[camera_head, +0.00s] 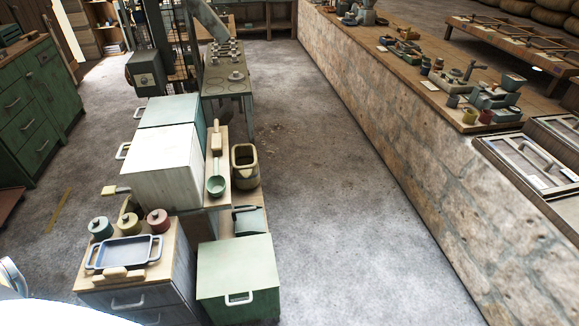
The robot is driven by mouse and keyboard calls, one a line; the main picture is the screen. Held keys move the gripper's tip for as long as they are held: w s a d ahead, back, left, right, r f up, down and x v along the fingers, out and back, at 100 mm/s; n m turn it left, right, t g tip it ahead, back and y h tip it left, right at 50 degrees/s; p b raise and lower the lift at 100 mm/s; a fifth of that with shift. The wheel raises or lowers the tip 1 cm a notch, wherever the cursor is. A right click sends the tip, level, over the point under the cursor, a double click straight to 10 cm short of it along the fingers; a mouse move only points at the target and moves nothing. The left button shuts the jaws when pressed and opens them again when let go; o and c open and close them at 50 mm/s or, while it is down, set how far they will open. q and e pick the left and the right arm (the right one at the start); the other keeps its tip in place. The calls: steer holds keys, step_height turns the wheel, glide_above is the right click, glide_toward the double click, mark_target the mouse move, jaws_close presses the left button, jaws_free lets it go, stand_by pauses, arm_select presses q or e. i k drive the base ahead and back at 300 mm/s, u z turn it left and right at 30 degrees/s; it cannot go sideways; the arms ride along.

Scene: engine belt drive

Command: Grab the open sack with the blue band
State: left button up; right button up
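I see no sack with a blue band that I can make out. Several bulky tan rounded shapes (551,17), which may be sacks, sit at the far top right, cut off by the picture edge. They are too small to show a band or an opening. A tan open-topped container (245,177) stands beside the white cabinet in the middle; it shows no blue band. Neither of my grippers is in view.
A long stone counter (400,150) with a wooden top runs along the right, holding machines and trays. White and green cabinets (165,165) stand left of centre. A blue tray (124,252) lies in front. The concrete floor (335,220) between cabinets and counter is clear.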

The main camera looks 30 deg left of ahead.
mark_target(244, 157)
steer(key=z, duration=0.05)
steer(key=i, duration=2.9)
steer(key=u, duration=3.55)
steer(key=i, duration=0.5)
